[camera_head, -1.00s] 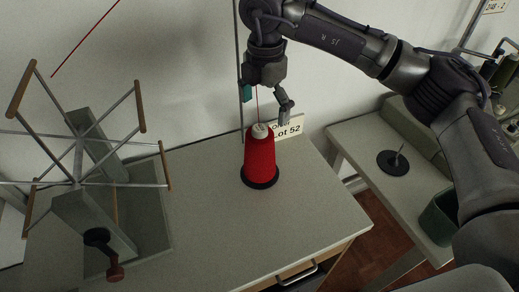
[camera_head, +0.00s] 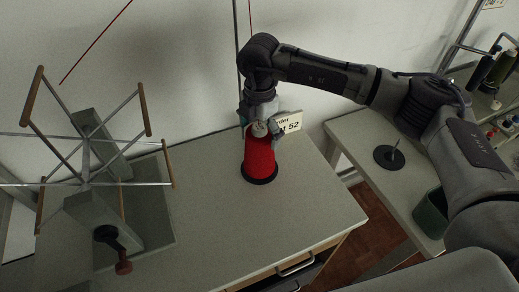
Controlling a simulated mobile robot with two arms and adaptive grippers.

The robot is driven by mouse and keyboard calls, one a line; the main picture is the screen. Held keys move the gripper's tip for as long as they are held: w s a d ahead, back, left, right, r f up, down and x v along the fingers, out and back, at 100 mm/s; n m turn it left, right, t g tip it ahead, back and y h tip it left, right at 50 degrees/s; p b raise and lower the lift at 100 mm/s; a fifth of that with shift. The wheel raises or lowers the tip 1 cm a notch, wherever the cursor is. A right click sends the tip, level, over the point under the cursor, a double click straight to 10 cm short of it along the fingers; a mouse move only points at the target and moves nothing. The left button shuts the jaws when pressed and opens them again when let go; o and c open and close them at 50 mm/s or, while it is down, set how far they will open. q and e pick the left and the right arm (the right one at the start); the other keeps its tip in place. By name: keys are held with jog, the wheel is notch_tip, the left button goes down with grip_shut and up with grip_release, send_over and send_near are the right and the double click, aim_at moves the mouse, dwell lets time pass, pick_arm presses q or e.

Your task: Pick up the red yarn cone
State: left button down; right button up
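The red yarn cone (camera_head: 259,160) stands upright on its dark round base on the grey table (camera_head: 220,225), its pale tip pointing up. My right gripper (camera_head: 261,130) is directly over the cone, pointing down, with its fingers on either side of the cone's tip. The fingers look spread, but I cannot tell whether they touch the cone. My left gripper is not in view.
A yarn swift (camera_head: 83,185) with wooden-tipped arms stands at the left of the table. A side table (camera_head: 360,140) with a dark disc spindle (camera_head: 389,157) and a green bin (camera_head: 431,213) is at the right.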

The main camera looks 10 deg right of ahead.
jog(key=c, duration=1.7)
jog(key=shift+r, duration=0.1)
notch_tip(320, 180, up, 9)
jog(key=b, duration=0.3)
notch_tip(320, 180, up, 5)
jog(key=shift+r+p, duration=0.2)
jog(key=shift+p, duration=0.9)
